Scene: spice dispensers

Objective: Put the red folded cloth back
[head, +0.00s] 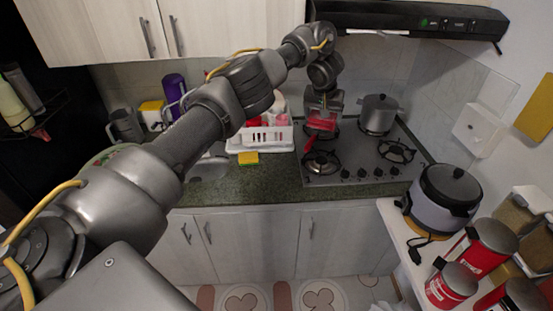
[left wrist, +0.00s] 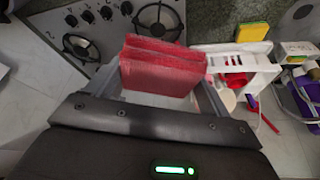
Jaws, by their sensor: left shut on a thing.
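The red folded cloth (head: 320,122) is in my left gripper (head: 323,108), above the left part of the stove at the back counter. In the left wrist view the cloth (left wrist: 163,68) stands between the two fingers of the gripper (left wrist: 157,88), which is shut on it. The stove's burners and knobs lie beyond it in that view, and a white rack is beside it to the right. My right gripper is in no view.
The white dish rack (head: 262,140) stands left of the stove (head: 360,160), with a yellow sponge (head: 248,158) before it. A lidded pot (head: 379,114) sits on the stove. The range hood (head: 410,20) hangs above. A rice cooker (head: 443,195) and red canisters (head: 480,247) occupy the right counter.

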